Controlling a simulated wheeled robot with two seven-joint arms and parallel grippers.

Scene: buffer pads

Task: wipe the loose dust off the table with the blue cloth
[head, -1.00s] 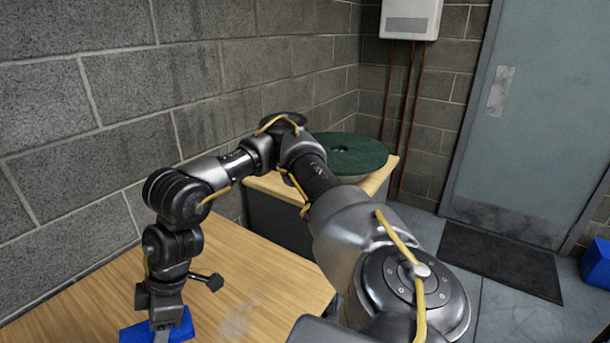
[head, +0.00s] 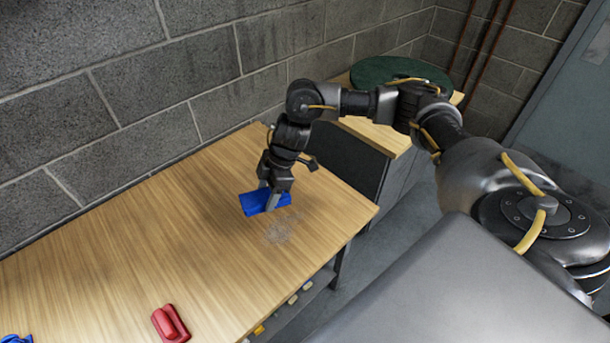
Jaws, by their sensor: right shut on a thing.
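The blue cloth (head: 252,203) lies on the wooden table (head: 130,255) toward its far right part. My right gripper (head: 270,203) points down and is shut on the cloth, at the tabletop. A patch of loose grey dust (head: 283,230) lies on the table just right of and nearer than the cloth. The gripper's fingers hide part of the cloth. My left gripper is not in view.
A red block-like object (head: 170,324) and a blue item (head: 14,339) lie at the near edge of the view. A block wall (head: 110,90) runs behind the table. A green round pad (head: 400,72) sits on a bench beyond. The table's middle is clear.

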